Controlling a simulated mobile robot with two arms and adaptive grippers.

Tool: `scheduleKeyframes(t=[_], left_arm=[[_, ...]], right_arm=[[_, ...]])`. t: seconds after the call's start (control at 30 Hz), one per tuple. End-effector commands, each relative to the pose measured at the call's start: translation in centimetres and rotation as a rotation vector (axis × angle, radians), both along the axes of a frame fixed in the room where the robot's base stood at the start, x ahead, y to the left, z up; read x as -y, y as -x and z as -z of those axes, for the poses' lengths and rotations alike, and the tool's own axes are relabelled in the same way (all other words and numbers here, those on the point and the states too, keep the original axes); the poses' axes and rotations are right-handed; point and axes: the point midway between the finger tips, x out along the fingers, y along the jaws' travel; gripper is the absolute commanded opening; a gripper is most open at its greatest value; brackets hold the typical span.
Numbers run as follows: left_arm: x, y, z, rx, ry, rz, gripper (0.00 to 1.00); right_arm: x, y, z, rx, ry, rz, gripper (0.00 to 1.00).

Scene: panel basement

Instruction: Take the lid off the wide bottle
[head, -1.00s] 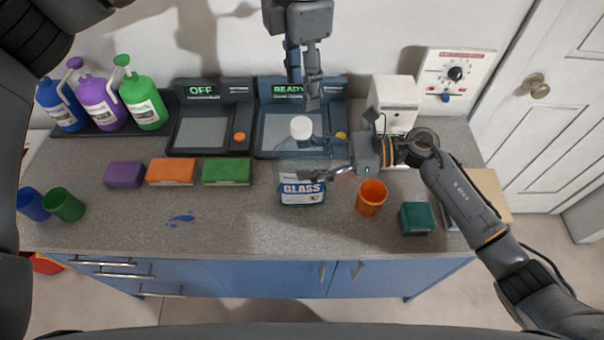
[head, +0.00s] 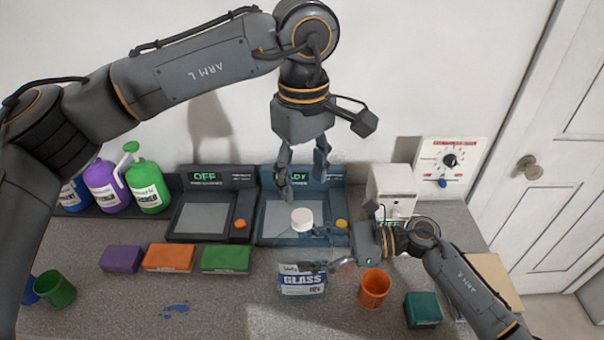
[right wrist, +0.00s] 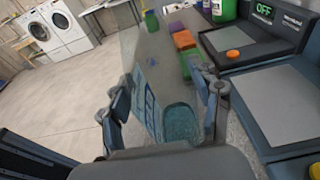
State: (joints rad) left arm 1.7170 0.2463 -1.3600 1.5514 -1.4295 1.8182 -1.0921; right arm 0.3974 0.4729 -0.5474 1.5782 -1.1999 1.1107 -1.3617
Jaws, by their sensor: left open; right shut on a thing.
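The wide bottle is a see-through bottle with a GLASS label (head: 302,280), upright on the counter. Its white lid (head: 302,219) is on top. My left gripper (head: 302,178) is open and empty, pointing down above the lid and apart from it. My right gripper (head: 316,251) reaches in from the right and is shut on the bottle's body below the lid. In the right wrist view, the bottle's bluish clear body (right wrist: 165,105) is between the two fingers of my right gripper (right wrist: 162,95); the lid is not visible there.
An orange cup (head: 374,289) and a teal block (head: 423,310) stand right of the bottle. Purple, orange and green sponges (head: 225,258) lie to its left. Two scale-like devices (head: 275,235) and a white box (head: 393,186) stand behind. The counter in front is mostly clear.

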Motion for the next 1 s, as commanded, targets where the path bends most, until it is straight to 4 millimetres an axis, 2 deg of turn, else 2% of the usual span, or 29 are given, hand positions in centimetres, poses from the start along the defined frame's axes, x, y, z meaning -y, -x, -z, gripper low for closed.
scheduleKeyframes(t=[0.4,0.6,0.8,1.0], left_arm=[[-0.06,-0.02,0.01,0.000,0.001,0.834,0.53],[-0.10,-0.02,0.03,0.000,0.002,1.197,0.53],[-0.17,-0.07,-0.02,0.001,0.001,1.425,0.53],[-0.19,-0.06,0.63,-0.001,0.003,1.500,0.53]], right_arm=[[0.03,0.00,0.14,0.000,0.003,0.000,0.00],[0.03,0.01,0.15,0.000,0.003,0.000,0.00],[0.02,0.01,0.16,0.000,0.003,0.000,0.00],[0.03,0.01,0.18,-0.001,0.003,0.000,0.00]])
